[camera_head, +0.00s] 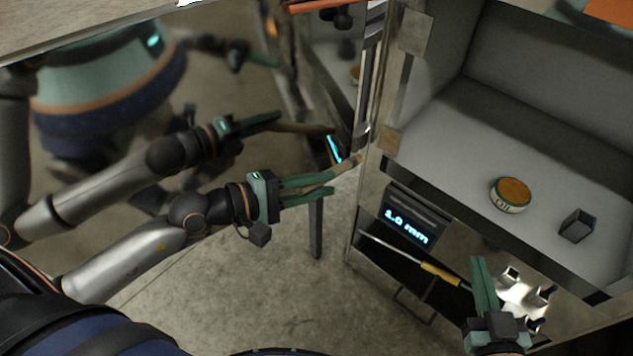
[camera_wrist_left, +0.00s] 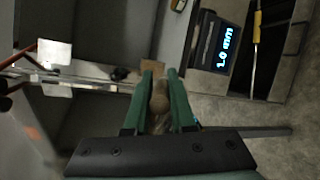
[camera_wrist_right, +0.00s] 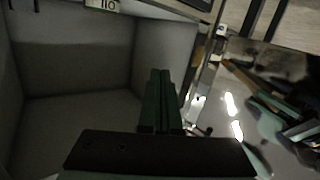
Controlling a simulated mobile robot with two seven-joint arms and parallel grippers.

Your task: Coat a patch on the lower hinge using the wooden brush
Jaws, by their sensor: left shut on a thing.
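My left gripper (camera_head: 333,184) is shut on the wooden brush (camera_head: 347,163), which points right and slightly up from the fingertips. In the left wrist view the brush (camera_wrist_left: 160,102) is between the two green fingers. The lower hinge (camera_head: 390,138) looks like a brownish plate on the cabinet's front post, below a paler upper plate (camera_head: 416,33). The brush tip is close to the post, left of and below the lower hinge; I cannot tell whether it touches. My right gripper (camera_head: 479,262) is at the lower right in front of the cabinet; its fingers (camera_wrist_right: 160,100) look closed together and empty.
An open tin marked oil (camera_head: 511,194) and a small dark block (camera_head: 577,225) stand on the grey cabinet floor. Below are a display reading 1.0 mm (camera_head: 408,226) and a yellow-handled screwdriver (camera_head: 440,274). A mirror-like door (camera_head: 230,90) at left reflects my body and arms.

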